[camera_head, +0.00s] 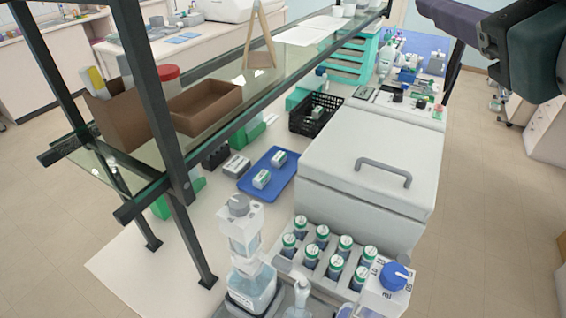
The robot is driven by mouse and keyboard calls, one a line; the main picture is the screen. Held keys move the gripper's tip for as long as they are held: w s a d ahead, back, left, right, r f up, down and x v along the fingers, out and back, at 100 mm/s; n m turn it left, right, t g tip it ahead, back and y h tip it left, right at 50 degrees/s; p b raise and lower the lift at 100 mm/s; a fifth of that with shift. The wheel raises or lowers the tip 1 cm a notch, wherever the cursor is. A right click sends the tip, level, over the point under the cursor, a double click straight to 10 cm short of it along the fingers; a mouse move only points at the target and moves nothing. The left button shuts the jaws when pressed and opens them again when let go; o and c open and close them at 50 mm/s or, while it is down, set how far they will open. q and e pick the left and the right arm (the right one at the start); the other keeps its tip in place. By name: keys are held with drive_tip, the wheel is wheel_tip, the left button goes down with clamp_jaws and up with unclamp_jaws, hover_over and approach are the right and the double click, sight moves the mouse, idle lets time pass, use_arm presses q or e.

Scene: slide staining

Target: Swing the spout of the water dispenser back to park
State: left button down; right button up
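A white dispenser head with a grey knob (239,206) stands upright on a clear bottle (252,287) of pale blue liquid at the lower middle. A second white dispenser head with a blue knob (394,276) and dial markings stands at the lower right, cut by the bottom edge. A pale grey tube (318,290), perhaps its spout, reaches left from it, in front of the vial rack. I cannot tell which of the two is the water dispenser. Neither of my grippers is in view; only a dark part of my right arm shows at the top right.
Several green-capped vials (337,267) stand in a rack beside the dispensers. A large white lidded machine (370,150) stands behind them. A blue tray (268,187) holds small boxes. A glass shelf with dark posts (165,120) stands left. The floor at right is open.

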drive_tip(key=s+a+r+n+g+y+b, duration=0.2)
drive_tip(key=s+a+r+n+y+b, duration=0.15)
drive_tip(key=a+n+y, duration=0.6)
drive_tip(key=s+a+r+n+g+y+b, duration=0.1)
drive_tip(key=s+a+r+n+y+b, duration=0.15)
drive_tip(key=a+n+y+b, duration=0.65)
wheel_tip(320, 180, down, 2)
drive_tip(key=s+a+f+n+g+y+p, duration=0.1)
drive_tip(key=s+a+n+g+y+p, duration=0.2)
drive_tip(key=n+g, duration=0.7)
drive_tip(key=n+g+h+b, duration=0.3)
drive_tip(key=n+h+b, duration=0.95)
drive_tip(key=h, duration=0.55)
approach(283, 263)
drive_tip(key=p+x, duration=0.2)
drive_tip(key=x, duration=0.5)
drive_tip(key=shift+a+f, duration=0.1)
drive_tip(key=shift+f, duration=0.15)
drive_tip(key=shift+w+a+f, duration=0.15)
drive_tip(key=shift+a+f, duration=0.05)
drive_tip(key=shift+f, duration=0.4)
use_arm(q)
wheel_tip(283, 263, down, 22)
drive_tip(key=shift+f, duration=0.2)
